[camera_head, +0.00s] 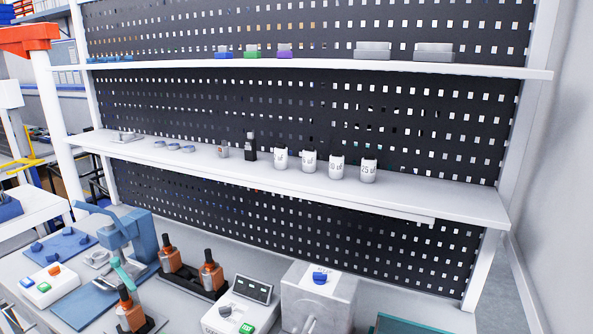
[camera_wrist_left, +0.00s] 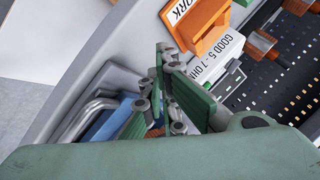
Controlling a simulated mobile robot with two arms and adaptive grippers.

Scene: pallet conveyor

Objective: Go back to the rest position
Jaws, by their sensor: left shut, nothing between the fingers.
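My left gripper (camera_wrist_left: 165,62) shows in the left wrist view with its green fingers closed together and nothing between them. It is over or near a grey bench edge, close to a white label (camera_wrist_left: 210,58) reading "GOOD 5 - 7 OHM". Contact with anything below cannot be told. Neither gripper shows in the head view, and my right gripper is in no view.
The head view shows a middle shelf (camera_head: 440,197) with several white containers and an upper shelf (camera_head: 300,64) with small blocks. Below, the bench holds a blue press (camera_head: 140,237), orange-and-black tools (camera_head: 212,272) and a grey box (camera_head: 318,300).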

